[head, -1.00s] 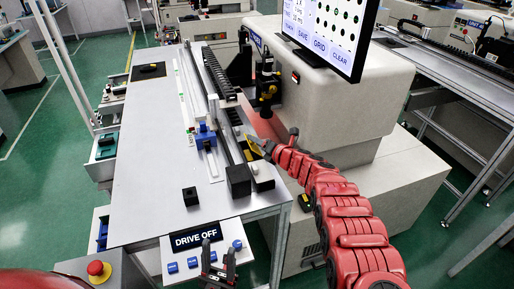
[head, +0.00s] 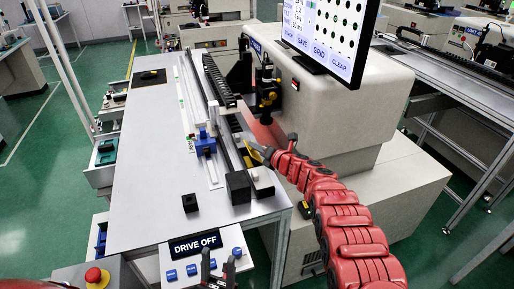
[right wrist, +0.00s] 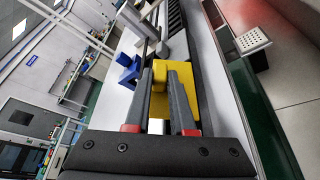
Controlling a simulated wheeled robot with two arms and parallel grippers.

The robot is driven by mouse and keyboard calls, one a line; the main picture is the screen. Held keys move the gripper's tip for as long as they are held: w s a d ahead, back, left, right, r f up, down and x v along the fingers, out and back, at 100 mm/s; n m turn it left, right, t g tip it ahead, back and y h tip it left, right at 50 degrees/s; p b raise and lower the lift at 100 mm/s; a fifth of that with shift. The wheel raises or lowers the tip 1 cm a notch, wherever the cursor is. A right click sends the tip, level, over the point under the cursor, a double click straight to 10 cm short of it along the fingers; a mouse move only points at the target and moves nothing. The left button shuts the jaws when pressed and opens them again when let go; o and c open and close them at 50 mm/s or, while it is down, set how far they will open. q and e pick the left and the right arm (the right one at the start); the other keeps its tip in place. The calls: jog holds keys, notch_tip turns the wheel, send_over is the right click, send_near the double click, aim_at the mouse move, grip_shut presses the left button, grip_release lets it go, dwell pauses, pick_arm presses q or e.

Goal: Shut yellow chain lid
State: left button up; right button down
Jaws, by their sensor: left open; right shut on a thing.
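The yellow chain lid (right wrist: 186,80) stands between and around the fingertips of my right gripper (right wrist: 165,85) in the right wrist view. In the head view a small bit of the yellow lid (head: 256,155) shows beside the right gripper (head: 264,152), at the right side of the rail along the bench. The right gripper is shut on the lid. The lid's hinge and how far it stands open cannot be made out. My left gripper (head: 218,269) is open and empty at the bottom edge of the head view, in front of the DRIVE OFF panel.
A black cable chain (head: 219,80) runs along the rail. A blue block (head: 205,144) and black blocks (head: 238,187) (head: 190,203) stand on the grey bench (head: 140,190). The machine housing (head: 340,110) and screen (head: 325,30) are close on the right. The bench's left part is mostly clear.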

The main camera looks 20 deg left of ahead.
jog(key=n+p, duration=0.1)
jog(key=a+n+h+p, duration=0.1)
jog(key=p, duration=0.1)
jog(key=s+p, duration=0.1)
jog(key=p, duration=0.1)
jog(key=shift+s+a+f+n+h, duration=0.1)
jog(key=shift+a+f+n+h, duration=0.1)
jog(key=shift+a+n+h, duration=0.15)
jog(key=shift+s+a+f+n+t+h+p, duration=0.1)
jog(key=shift+a+f+n+t+h+p, duration=0.1)
jog(key=shift+f+n+t+h+p, duration=0.35)
jog(key=shift+r, duration=0.1)
jog(key=c, duration=0.8)
grip_release()
jog(key=shift+o, duration=0.2)
jog(key=shift+b, duration=0.3)
